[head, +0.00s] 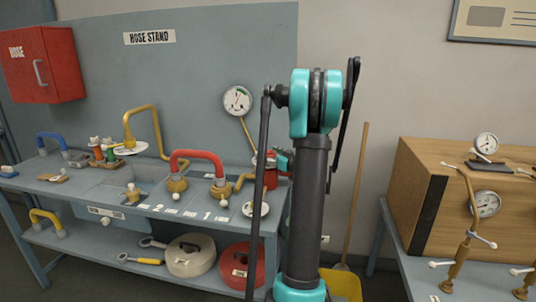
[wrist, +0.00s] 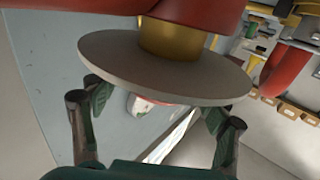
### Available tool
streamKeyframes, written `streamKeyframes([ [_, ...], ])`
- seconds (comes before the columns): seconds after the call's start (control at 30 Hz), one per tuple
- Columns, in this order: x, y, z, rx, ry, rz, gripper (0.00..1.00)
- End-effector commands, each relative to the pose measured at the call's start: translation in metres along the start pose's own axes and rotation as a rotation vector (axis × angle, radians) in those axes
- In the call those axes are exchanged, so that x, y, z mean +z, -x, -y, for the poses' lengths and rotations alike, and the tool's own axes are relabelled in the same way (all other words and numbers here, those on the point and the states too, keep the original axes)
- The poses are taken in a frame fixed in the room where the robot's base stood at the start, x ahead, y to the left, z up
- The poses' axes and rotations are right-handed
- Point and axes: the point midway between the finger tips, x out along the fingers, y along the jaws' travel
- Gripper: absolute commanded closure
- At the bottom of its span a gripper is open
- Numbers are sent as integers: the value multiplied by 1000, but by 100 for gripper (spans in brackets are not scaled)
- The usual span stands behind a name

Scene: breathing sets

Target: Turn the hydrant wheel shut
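A red hydrant-like body (head: 270,163) stands at the right end of the hose stand in the head view, mostly hidden behind my arm. In the wrist view a red body (wrist: 190,12) with a brass neck (wrist: 170,38) and a wide grey disc (wrist: 160,75) fills the top. I cannot tell whether this disc is the hydrant wheel. My gripper (wrist: 155,105) has its two dark green fingers spread apart, their tips close to the disc's underside and partly hidden by it. Contact cannot be told. A small white and red part (wrist: 143,104) shows between the fingers.
The hose stand (head: 75,190) carries a red arched pipe (head: 197,156) on brass fittings, a gauge (head: 237,100) and a small disc (head: 255,209) near my arm. Coiled hoses lie on its lower shelf.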

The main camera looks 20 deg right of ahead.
Motion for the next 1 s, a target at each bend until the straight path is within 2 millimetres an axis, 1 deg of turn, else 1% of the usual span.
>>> streamKeyframes([
  [0.03,0,0,0,0,0,0,36],
  [0.3,0,0,0,0,0,0,69],
  [0.47,0,0,0,7,0,0,69],
  [0.67,0,0,1,63,0,0,69],
  [0.87,0,0,2,191,0,0,69],
  [1.0,0,0,3,313,0,0,69],
])
